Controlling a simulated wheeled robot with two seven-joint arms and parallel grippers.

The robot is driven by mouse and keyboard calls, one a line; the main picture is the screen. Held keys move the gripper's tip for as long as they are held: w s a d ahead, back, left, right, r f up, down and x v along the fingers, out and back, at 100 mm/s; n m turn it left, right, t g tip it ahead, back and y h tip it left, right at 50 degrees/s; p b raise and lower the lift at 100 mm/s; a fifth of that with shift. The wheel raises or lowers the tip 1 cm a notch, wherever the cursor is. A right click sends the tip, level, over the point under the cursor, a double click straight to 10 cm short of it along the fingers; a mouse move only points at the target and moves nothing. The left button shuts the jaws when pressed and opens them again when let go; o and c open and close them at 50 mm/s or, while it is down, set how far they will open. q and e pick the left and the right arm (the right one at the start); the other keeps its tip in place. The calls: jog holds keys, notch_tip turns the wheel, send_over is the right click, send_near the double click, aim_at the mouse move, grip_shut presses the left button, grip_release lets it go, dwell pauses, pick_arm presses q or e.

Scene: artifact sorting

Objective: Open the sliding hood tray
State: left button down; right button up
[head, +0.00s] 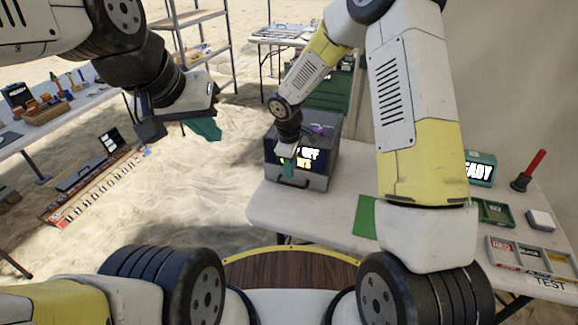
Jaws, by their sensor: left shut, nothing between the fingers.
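The hood is a grey box (318,180) on the white table, with a lit text screen on its front that my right gripper partly covers. A dark handle shows low on its front, and the tray looks closed, though its edges are too small to make out. My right gripper (288,168) points down at the box's front, close to the screen and handle. I cannot tell whether it touches or whether its fingers are apart. My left gripper (206,128) is shut and empty, held in the air left of the box.
The white table (330,222) also bears a green mat (365,217), a labelled sorting tray (530,258), a green tray (494,212), a white block (541,220) and a red-handled tool (534,165). Shelves (196,50) and another table stand at the back. Sandy floor lies left.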

aim_at(293, 185)
jog(key=f, duration=0.5)
jog(key=w+f, duration=0.1)
jog(key=f, duration=0.1)
jog(key=shift+w+d+f, duration=0.1)
jog(key=shift+d+f, duration=0.05)
jog(key=shift+d, duration=0.1)
grip_shut()
dwell(1.1)
